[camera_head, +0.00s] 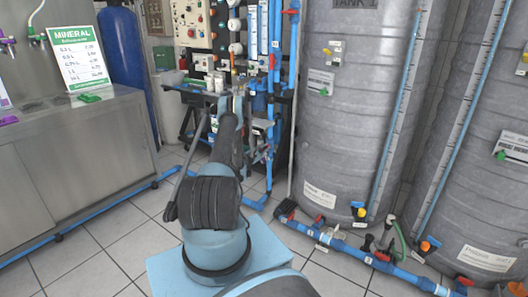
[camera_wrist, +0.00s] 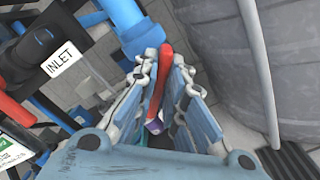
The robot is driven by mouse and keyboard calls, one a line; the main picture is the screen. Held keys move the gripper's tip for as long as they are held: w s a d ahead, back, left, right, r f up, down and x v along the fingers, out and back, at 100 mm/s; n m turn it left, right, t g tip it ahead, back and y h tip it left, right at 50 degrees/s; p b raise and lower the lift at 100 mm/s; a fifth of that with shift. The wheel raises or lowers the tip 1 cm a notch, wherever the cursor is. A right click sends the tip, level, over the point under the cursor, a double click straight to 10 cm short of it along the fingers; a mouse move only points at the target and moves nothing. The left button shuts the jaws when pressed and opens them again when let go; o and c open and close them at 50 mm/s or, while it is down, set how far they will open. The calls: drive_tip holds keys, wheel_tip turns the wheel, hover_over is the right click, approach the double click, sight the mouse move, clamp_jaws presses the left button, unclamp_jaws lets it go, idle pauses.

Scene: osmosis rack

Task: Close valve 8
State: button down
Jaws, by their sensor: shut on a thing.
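In the wrist view, my gripper (camera_wrist: 164,72) is shut on a long red valve handle (camera_wrist: 165,55), which lies between its two jointed fingers. The handle runs lengthwise between the fingers, and its far end sticks out past the fingertips. Something purple shows at the near end, deep between the fingers. The valve body is mostly hidden by the fingers. No number 8 can be read, so I cannot tell which valve this is by label. In the head view, my arm reaches toward the pipe rack (camera_head: 262,100) and hides most of the grasp.
A thick blue pipe (camera_wrist: 125,22) and a black fitting marked INLET (camera_wrist: 45,45) are close on the left in the wrist view. A grey tank (camera_head: 345,120) stands close on the right. A steel counter (camera_head: 80,160) is at the left. Blue pipes (camera_head: 345,247) run along the floor.

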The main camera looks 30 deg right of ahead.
drive_tip(key=shift+s, duration=0.1)
idle(0.3)
drive_tip(key=c, duration=1.7)
unclamp_jaws()
drive_tip(key=shift+o, duration=0.2)
wheel_tip(320, 180, up, 10)
drive_tip(key=shift+f, duration=0.1)
